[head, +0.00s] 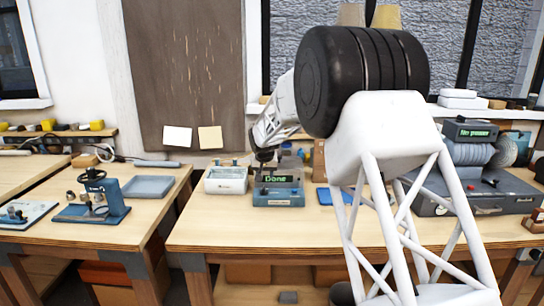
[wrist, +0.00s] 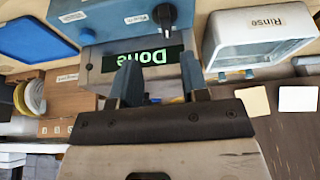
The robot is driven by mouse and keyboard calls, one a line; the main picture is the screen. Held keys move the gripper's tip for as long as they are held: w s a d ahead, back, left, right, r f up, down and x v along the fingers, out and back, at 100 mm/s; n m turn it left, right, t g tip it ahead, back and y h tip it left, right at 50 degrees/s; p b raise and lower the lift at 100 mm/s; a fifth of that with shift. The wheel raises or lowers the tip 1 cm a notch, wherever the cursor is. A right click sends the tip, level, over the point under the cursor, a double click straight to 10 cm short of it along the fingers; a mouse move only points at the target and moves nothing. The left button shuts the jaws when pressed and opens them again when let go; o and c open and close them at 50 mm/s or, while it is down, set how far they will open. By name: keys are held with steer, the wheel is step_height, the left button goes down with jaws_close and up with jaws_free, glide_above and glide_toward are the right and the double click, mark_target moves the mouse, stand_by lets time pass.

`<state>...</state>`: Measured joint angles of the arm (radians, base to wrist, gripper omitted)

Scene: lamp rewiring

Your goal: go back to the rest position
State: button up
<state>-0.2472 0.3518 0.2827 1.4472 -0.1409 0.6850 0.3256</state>
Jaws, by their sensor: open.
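My gripper (wrist: 159,62) shows in the wrist view with its two dark fingers apart and nothing between them. Beyond the fingers is a blue-grey device (wrist: 112,60) whose green display reads "Done"; that view is upside down. In the head view the same device (head: 279,196) stands on the middle bench. My white arm reaches from the right over the bench, its end (head: 262,152) just above and behind the device. The fingers are too small to make out there. I cannot tell the exact gap between fingers and device.
A white tank (head: 226,180), labelled "Rinse" in the wrist view (wrist: 262,40), stands left of the device. A blue mat (head: 333,196) lies to its right. A grey case (head: 480,195) with a "No power" display (head: 470,131) is farther right. A blue press (head: 92,200) and tray (head: 147,187) stand left.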

steer(key=s+d+r, duration=0.5)
steer(key=s, duration=0.5)
steer(key=s+d+r, duration=0.4)
steer(key=s+d, duration=0.1)
steer(key=s, duration=0.6)
steer(key=s+d+r, duration=0.5)
steer(key=s+d, duration=0.1)
steer(key=s, duration=0.4)
steer(key=s+d+f, duration=0.2)
steer(key=s, duration=1)
steer(key=s+d+f+g, duration=0.1)
steer(key=s+d+f, duration=0.1)
steer(key=s, duration=1)
steer(key=s+d+f, duration=0.2)
steer(key=s+d, duration=0.1)
steer(key=s, duration=0.9)
steer(key=shift+g, duration=0.4)
